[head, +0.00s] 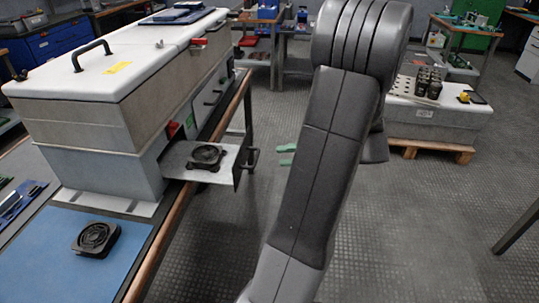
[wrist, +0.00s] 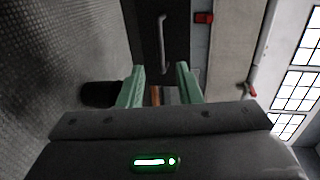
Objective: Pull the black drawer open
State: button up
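The drawer (head: 178,162) juts out of the grey cabinet's side in the head view, its flat tray showing and a black fan (head: 206,155) lying on it. Its dark front, with a bar handle (head: 252,158), faces right. In the wrist view the dark front (wrist: 142,35) and its handle (wrist: 163,45) are at the top centre, ahead of the fingers. My gripper (head: 286,155) has green fingers, open and empty, a short gap to the right of the handle. The fingers (wrist: 160,75) show apart in the wrist view. My arm hides part of the wrist.
The white-lidded cabinet (head: 108,80) stands on a wood-edged bench (head: 150,255). A second black fan part (head: 96,239) lies on its blue mat. A pallet with a pale box (head: 440,115) stands at the right. The floor (head: 430,230) in front is clear.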

jog(key=w+v, duration=0.1)
jog(key=v, duration=0.5)
jog(key=shift+s+d+p, duration=0.25)
jog(key=shift+s+p, duration=0.1)
jog(key=shift+s, duration=0.2)
jog(key=shift+a, duration=0.1)
jog(key=b+x, duration=0.2)
jog(key=x, duration=1.2)
